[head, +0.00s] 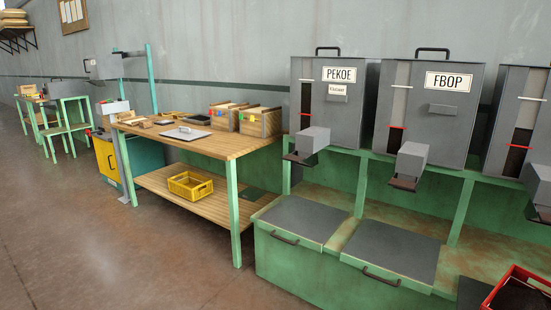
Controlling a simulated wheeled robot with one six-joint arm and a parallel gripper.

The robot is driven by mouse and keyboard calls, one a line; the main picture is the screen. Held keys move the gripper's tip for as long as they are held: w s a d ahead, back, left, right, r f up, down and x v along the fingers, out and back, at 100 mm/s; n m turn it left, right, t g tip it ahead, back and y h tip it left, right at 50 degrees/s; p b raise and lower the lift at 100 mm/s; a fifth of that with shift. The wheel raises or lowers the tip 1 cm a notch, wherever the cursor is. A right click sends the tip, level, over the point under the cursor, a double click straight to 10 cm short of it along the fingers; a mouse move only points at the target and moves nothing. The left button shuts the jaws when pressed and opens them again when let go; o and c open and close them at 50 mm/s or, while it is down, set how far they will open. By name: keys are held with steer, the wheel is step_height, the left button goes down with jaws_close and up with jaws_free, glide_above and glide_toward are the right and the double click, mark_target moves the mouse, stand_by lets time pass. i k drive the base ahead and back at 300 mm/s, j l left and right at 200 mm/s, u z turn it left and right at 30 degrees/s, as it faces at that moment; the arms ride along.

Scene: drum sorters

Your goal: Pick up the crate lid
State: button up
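A flat grey plate with a small raised handle (185,133) lies on the wooden table top, left of the wooden crates. It may be the crate lid; I cannot tell for certain at this size. Two wooden crates (260,123) stand side by side at the table's right rear, with small coloured tags on their fronts. Whether they are covered is hard to tell. My gripper is not in view.
The wooden table (230,147) has green legs and a lower shelf holding a yellow basket (190,185). Grey PEKOE (325,110) and FBOP (425,115) bins stand right on a green stand. A red crate (520,290) sits bottom right. The floor (130,240) in front is clear.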

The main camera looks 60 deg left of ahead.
mark_target(181, 133)
steer(key=u, duration=2.6)
